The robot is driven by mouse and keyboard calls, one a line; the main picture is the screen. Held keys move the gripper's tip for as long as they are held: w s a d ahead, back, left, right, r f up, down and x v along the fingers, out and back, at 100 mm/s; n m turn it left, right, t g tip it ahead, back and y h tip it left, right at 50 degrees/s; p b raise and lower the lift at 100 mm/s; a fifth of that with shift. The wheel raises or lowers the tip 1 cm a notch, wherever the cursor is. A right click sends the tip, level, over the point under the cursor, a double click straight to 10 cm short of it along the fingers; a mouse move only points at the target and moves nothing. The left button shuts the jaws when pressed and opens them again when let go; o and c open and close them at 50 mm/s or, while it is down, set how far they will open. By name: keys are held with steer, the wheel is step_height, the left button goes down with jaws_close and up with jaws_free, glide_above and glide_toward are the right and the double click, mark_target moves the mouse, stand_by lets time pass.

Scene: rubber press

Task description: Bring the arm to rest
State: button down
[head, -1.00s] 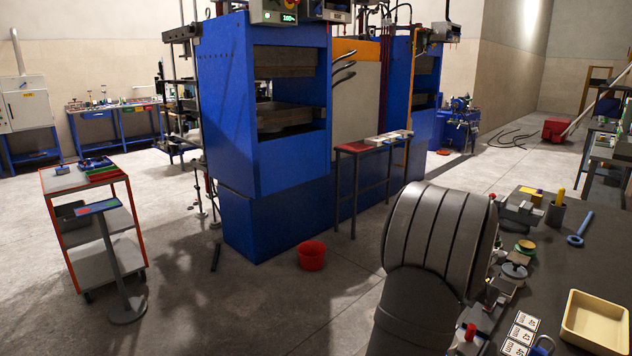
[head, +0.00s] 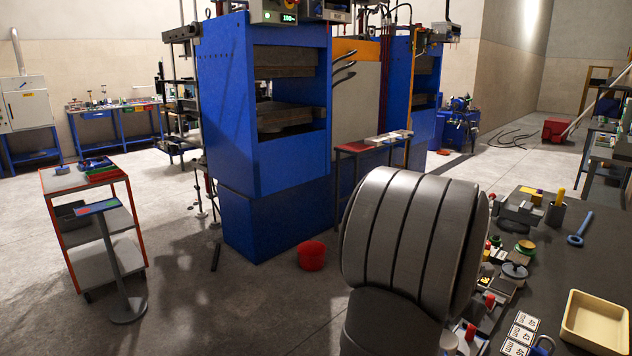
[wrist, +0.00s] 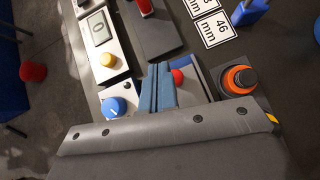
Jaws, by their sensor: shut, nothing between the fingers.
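My gripper (wrist: 158,88) shows in the wrist view as two blue-grey fingers pressed together, shut and empty, above the dark workbench (wrist: 262,62). In the head view only my grey arm link is seen, large in the lower middle-right; my gripper is not visible there. Below the fingers in the wrist view are a blue knob (wrist: 115,106), a red round-topped part (wrist: 178,77) partly hidden by the fingers, and an orange and black round part (wrist: 239,79). I cannot tell how high the fingers are above these.
The bench (head: 568,268) at right holds small gauges, number cards (head: 520,333) and a cream tray (head: 597,320). A blue press (head: 265,150) stands behind, with a red bucket (head: 311,256) on the floor.

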steer(key=r+m, duration=0.1)
steer(key=m, duration=0.1)
steer(key=s+r+m, duration=0.1)
steer(key=r+m, duration=0.1)
steer(key=s+r+m+g, duration=0.1)
steer(key=r+m, duration=0.1)
steer(key=shift+r+m, duration=0.15)
steer(key=shift+m, duration=0.15)
